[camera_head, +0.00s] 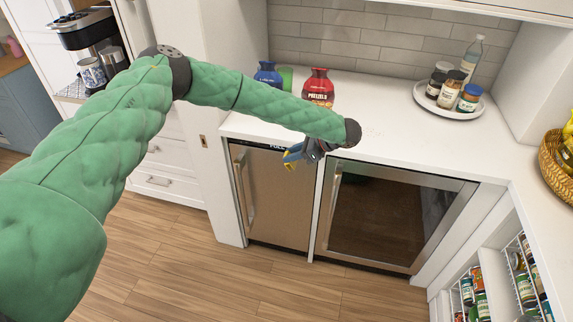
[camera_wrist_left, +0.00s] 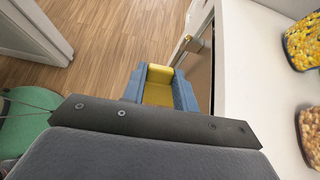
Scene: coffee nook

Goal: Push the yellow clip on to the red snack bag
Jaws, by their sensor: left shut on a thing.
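The red snack bag (camera_head: 318,88), marked as pretzels, stands upright on the white counter near the wall in the head view. A bag with brown contents (camera_wrist_left: 311,135), likely the same one, is cut off at the right edge of the left wrist view. My left gripper (camera_head: 292,155) is in front of the counter's front edge, apart from the bag and nearer to me. Its blue fingers (camera_wrist_left: 160,92) are shut on the yellow clip (camera_wrist_left: 158,88), which also shows in the head view (camera_head: 288,165). My right gripper is out of view.
A blue bag (camera_head: 267,74) and a green item (camera_head: 286,77) stand left of the red bag. A round white tray (camera_head: 437,107) with jars and a bottle is to the right. The counter (camera_head: 390,125) between is clear. Steel-framed appliances (camera_head: 275,195) sit below.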

